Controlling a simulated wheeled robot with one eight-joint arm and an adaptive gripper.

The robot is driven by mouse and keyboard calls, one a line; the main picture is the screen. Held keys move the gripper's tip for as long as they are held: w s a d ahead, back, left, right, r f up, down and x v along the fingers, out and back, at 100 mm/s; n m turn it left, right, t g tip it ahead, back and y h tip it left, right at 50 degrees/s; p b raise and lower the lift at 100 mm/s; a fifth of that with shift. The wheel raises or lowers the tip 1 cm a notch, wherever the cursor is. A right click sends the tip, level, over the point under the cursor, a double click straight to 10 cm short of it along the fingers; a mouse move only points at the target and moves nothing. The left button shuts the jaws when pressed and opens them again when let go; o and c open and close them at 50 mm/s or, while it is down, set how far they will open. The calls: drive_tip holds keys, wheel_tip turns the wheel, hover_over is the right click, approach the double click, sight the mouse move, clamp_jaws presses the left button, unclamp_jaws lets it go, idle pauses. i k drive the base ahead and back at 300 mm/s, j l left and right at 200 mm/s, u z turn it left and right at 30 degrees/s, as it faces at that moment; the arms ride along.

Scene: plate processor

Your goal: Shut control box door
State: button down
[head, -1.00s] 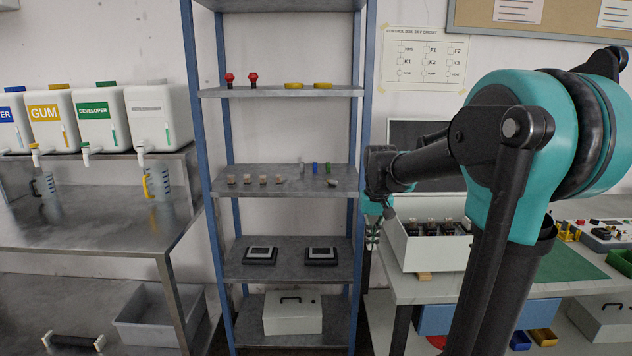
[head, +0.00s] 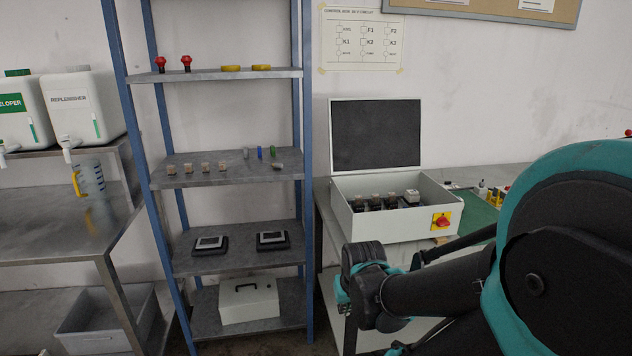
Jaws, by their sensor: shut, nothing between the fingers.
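The control box (head: 400,229) is a light grey box on the workbench at the right of the shelf. Its door (head: 376,134) stands open and upright at the back edge, with its dark inner face towards me. Several relays show inside the box, and a red knob on a yellow plate (head: 441,221) is on its front. My gripper (head: 343,306) is at the end of my arm, in front of and below the box's left front corner, apart from box and door. It is shut and empty, and partly hidden by my wrist.
A blue-posted shelf (head: 228,175) stands close at the left of the workbench (head: 330,236). A green mat (head: 478,222) with small parts lies right of the box. A circuit chart (head: 361,40) hangs on the wall above the door.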

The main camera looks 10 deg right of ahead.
sight(371, 134)
drive_tip(key=l+u, duration=0.25)
drive_tip(key=l, duration=1.15)
drive_tip(key=l+u, duration=0.25)
drive_tip(key=l, duration=1.1)
